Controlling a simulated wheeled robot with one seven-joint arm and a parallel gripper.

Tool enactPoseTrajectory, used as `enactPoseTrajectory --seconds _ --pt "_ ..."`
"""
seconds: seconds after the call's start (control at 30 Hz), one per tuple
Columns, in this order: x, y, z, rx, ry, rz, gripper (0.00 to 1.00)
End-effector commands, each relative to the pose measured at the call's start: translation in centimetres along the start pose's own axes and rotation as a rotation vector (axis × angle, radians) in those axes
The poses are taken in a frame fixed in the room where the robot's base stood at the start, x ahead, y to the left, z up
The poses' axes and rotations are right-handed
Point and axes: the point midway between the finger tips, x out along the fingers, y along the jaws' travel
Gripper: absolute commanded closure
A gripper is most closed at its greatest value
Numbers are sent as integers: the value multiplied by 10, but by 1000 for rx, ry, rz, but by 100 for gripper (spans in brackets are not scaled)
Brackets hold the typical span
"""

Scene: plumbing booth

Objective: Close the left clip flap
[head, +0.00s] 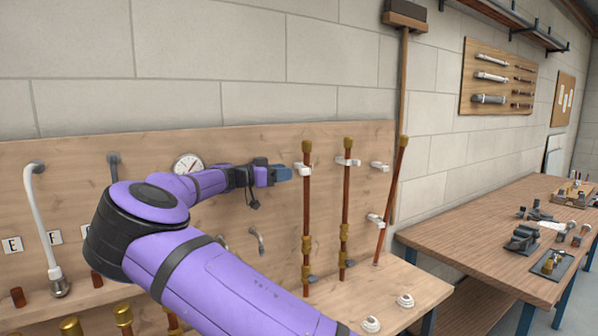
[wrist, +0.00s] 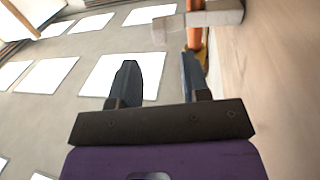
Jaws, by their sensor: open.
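The left clip (head: 300,167) is a white bracket on the wooden board, around or beside the left copper pipe (head: 306,215). In the wrist view the clip shows as a pale grey body (wrist: 222,14) next to the copper pipe (wrist: 195,36), with a blocky flap (wrist: 166,29) sticking out to the left. The flap looks swung out from the pipe. My gripper (head: 286,173) is just left of the left clip in the head view. In the wrist view my gripper (wrist: 158,68) is open, its fingers apart and empty. The flap lies beyond the fingertips; I cannot tell whether they touch.
A middle pipe (head: 345,210) stands in another clip. A right pipe (head: 391,200) leans beside two more clips (head: 379,166). White round fittings (head: 405,300) lie on the ledge. A workbench (head: 480,240) with tools stands at right. A gauge (head: 188,163) is behind my arm.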

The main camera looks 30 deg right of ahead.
Motion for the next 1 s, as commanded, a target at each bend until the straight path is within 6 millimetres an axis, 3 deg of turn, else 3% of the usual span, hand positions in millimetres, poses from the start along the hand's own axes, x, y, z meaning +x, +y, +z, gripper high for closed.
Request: enactPoseTrajectory --seconds 0.33,0.77,0.97,1.0 --pt "50 0 0 0 0 2 57" --pt "61 0 0 0 0 -1 57" --pt "61 0 0 0 0 -1 99" --pt "61 0 0 0 0 -1 100"
